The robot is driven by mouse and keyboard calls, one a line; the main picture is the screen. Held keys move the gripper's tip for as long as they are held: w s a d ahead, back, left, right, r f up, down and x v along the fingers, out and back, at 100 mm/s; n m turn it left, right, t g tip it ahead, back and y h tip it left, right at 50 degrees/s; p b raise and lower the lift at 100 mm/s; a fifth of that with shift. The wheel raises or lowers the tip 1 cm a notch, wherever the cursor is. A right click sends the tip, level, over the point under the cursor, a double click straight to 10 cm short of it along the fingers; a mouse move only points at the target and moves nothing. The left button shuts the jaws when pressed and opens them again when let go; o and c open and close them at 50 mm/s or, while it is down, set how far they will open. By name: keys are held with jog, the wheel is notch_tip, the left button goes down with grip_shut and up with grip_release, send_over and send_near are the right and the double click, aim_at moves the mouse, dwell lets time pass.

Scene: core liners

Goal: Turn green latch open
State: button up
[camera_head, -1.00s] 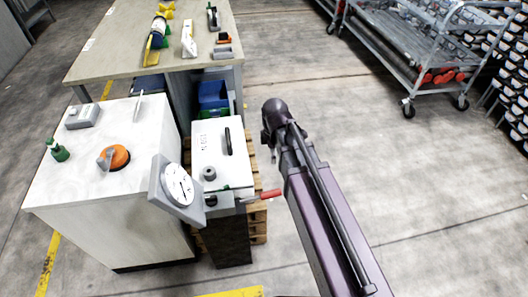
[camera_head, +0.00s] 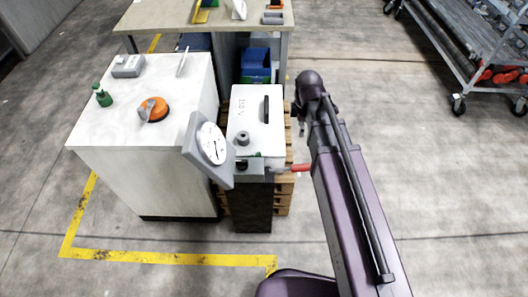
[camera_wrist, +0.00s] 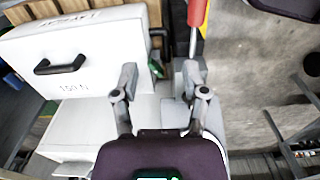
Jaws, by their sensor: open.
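A small green part (camera_head: 258,155), which I take to be the green latch, shows at the near edge of a white box marked "150 N" (camera_head: 240,125). It also shows in the wrist view (camera_wrist: 156,69), beside the box's edge and partly hidden; its turn position cannot be told. My gripper (camera_wrist: 158,85) is open, with its two grey fingers apart and the green part seen between them. I see no contact. In the head view my arm reaches in from the lower right, and its wrist is right of the box.
A tilted dial gauge (camera_head: 212,143) stands left of the box's near end. A red handle (camera_head: 300,168) sticks out to the right. A white cabinet (camera_head: 150,180) at left bears an orange knob (camera_head: 154,109) and a green fitting (camera_head: 103,95).

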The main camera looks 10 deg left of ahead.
aim_at(256, 154)
jog(key=a+f+n+b, duration=0.3)
jog(key=a, duration=0.5)
jog(key=a+f+n+b, duration=0.3)
jog(key=a+f, duration=0.1)
jog(key=a, duration=0.4)
jog(key=shift+s+n, duration=0.2)
jog(key=shift+n, duration=0.2)
jog(key=shift+d, duration=0.1)
notch_tip(256, 154, down, 14)
jog(key=b, duration=1.3)
jog(key=shift+r+b, duration=0.15)
jog(key=shift+b, duration=0.25)
jog(key=shift+c, duration=0.2)
grip_shut()
